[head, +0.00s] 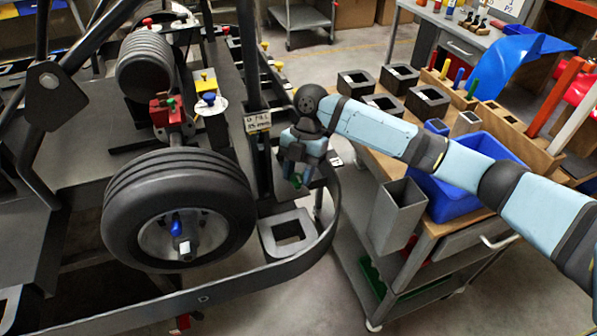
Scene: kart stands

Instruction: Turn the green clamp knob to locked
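A small green knob-like part (296,181) shows just below the fingertips of my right gripper (298,171), beside the kart's front frame. The gripper points down, and its two fingers look apart with the green part at or between their tips. I cannot tell whether they touch it. The knob's clamp and any locked mark are hidden or too small to read. Another small green knob (171,102) sits on a red block (161,112) behind the front wheel. My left gripper is not in view.
The kart's front wheel (180,208) stands left of the gripper, and an upright post with a label (257,122) is close behind it. A curved grey bumper (270,272) runs below. A cart with a blue bin (450,200) and a grey open box (397,215) stands right.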

